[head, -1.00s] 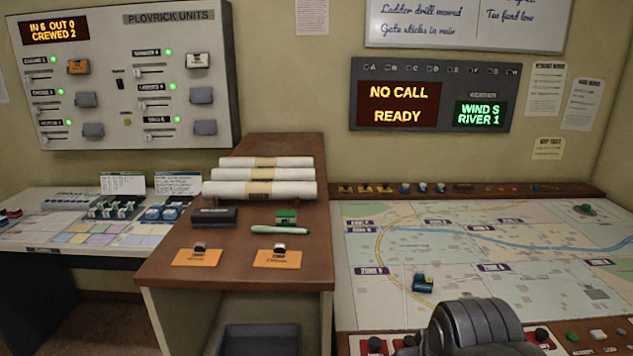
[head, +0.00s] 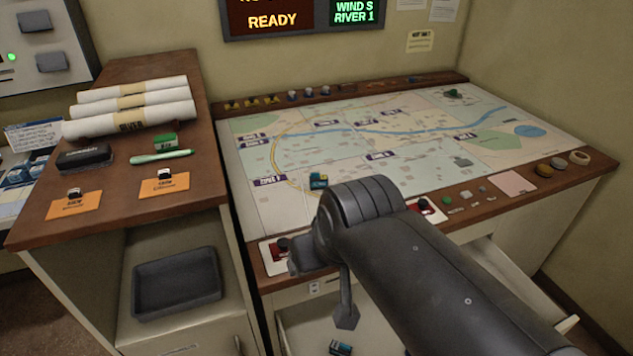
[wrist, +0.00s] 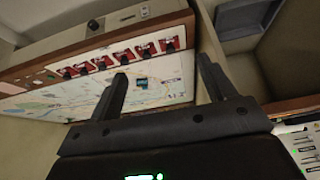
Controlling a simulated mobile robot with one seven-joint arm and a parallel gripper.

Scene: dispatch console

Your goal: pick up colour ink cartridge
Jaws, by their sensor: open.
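In the head view my forearm and wrist cover part of the desk front and drawer, and the fingers are mostly hidden.
Another drawer (head: 520,275) stands open right.

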